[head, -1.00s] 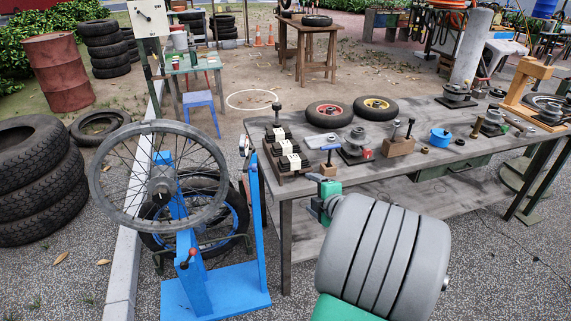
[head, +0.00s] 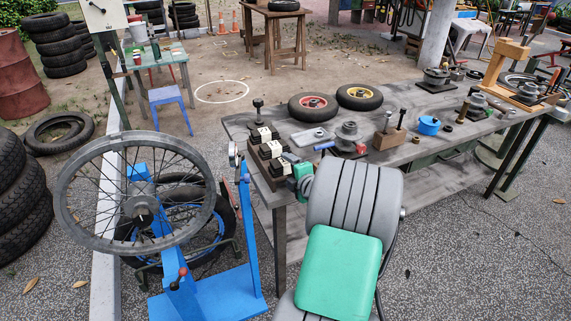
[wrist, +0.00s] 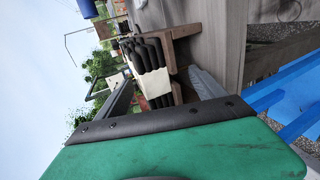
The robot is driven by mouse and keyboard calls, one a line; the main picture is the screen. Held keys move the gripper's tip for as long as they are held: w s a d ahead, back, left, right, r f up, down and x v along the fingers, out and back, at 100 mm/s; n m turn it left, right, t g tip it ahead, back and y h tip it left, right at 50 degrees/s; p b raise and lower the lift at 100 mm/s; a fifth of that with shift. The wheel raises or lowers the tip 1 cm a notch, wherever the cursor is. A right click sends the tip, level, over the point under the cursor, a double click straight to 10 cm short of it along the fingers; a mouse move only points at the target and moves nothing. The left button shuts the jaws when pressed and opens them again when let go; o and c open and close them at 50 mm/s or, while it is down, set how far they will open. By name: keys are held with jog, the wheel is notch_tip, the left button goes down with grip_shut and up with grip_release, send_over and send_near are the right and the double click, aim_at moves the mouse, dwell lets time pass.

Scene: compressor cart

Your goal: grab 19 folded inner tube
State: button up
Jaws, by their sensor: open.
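Several black folded inner tubes with white paper bands stand in a row on a wooden rack at the left end of the workbench; the nearest folded inner tube (head: 279,167) is beside my gripper (head: 294,184). My gripper (wrist: 160,80) is open, one finger on each side of this view of the tube. I cannot tell whether either finger touches it. My arm partly hides the gripper in the head view.
On the workbench (head: 240,124) are a grey tray (head: 310,138), a metal flanged part (head: 348,138) and two small wheels (head: 313,106). A blue stand with a spoked rim (head: 138,218) is left of the bench.

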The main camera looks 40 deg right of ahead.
jog(key=shift+w+d+f, duration=0.15)
jog(key=shift+w+f, duration=0.05)
jog(key=shift+w, duration=0.35)
jog(key=shift+c, duration=0.3)
jog(key=shift+s+f, duration=0.1)
jog(key=shift+s, duration=0.05)
jog(key=c, duration=1.6)
jog(key=shift+c, duration=0.2)
